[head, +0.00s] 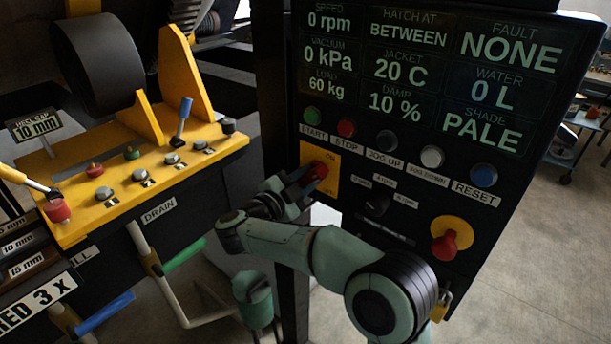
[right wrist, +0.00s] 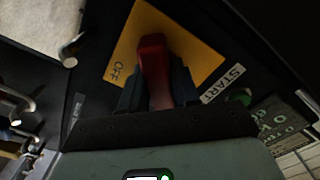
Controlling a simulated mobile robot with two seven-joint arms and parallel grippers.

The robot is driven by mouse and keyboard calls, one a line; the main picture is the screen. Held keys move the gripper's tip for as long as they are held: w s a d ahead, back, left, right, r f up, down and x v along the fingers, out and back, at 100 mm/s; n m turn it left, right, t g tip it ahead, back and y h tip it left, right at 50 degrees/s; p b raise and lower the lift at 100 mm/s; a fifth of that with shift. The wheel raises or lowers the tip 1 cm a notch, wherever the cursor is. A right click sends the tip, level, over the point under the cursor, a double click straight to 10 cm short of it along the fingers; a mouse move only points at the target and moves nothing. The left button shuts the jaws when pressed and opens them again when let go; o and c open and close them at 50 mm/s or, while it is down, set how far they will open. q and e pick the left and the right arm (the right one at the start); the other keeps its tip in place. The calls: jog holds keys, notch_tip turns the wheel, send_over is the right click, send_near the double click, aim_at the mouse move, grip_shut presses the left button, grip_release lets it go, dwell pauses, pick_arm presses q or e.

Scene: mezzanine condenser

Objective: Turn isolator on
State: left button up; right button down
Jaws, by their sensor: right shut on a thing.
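The isolator is a red handle (head: 316,171) on a yellow plate (head: 331,184) at the left of the black control panel, below the START button. The plate reads "ON" near its top in the head view. In the right wrist view the red handle (right wrist: 153,68) stands between my fingers, with "OFF" on the yellow plate (right wrist: 201,62) to its left. My right gripper (head: 302,183) is at the plate, shut on the red handle. The fingers hide part of the handle, and its exact angle is hard to tell. My left gripper is not in view.
A display (head: 425,75) above reads 0 rpm and fault NONE. A yellow machine bench (head: 130,175) with levers stands at left.

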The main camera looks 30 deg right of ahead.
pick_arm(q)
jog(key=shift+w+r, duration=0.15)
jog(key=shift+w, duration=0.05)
pick_arm(e)
jog(key=shift+n, duration=0.4)
jog(key=c, duration=0.9)
grip_release()
jog(key=shift+a, duration=0.1)
jog(key=shift+s+a+f, duration=0.1)
jog(key=shift+s+a, duration=0.05)
jog(key=shift+a, duration=0.15)
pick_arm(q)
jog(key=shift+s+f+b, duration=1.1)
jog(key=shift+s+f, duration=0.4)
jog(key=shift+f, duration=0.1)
pick_arm(e)
jog(key=shift+v, duration=6.3)
